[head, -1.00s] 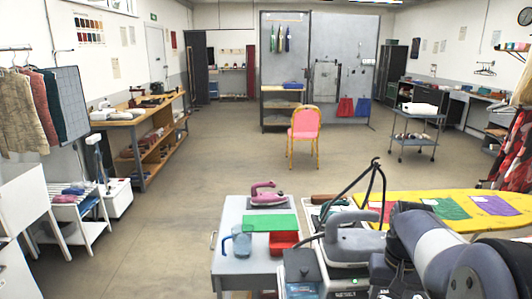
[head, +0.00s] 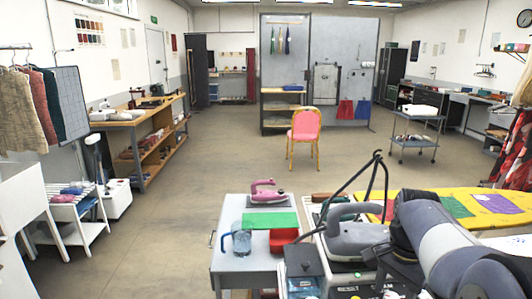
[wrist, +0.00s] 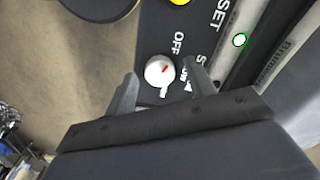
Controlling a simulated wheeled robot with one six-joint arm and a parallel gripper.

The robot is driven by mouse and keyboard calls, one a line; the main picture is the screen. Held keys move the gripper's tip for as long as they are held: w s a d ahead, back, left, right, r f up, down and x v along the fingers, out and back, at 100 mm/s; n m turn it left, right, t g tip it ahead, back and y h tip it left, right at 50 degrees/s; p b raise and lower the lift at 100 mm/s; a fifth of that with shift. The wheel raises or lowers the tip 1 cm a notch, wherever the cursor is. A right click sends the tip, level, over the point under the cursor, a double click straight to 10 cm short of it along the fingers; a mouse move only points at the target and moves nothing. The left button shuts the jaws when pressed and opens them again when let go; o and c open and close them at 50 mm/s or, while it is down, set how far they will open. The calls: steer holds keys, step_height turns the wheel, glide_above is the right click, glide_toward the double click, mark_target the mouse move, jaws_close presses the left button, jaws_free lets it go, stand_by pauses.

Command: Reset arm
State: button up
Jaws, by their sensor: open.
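In the wrist view, my gripper (wrist: 159,72) is open, with one dark finger on each side of a white round knob (wrist: 158,71). I cannot tell whether the fingers touch the knob. A green light (wrist: 239,40) shows to its right. In the head view, my arm fills the lower right and hides part of the bench; my gripper does not show there. A grey steam iron (head: 352,236) stands on the steam unit, left of my arm.
A grey cart (head: 230,270) holds a pink iron (head: 266,189), a green mat (head: 270,221), a red container (head: 283,240) and a blue jug (head: 239,241). A yellow ironing board (head: 465,195) lies behind my arm. A pink chair (head: 306,125) stands on open floor.

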steer(key=shift+m+b, duration=1.05)
steer(key=shift+m, duration=1.25)
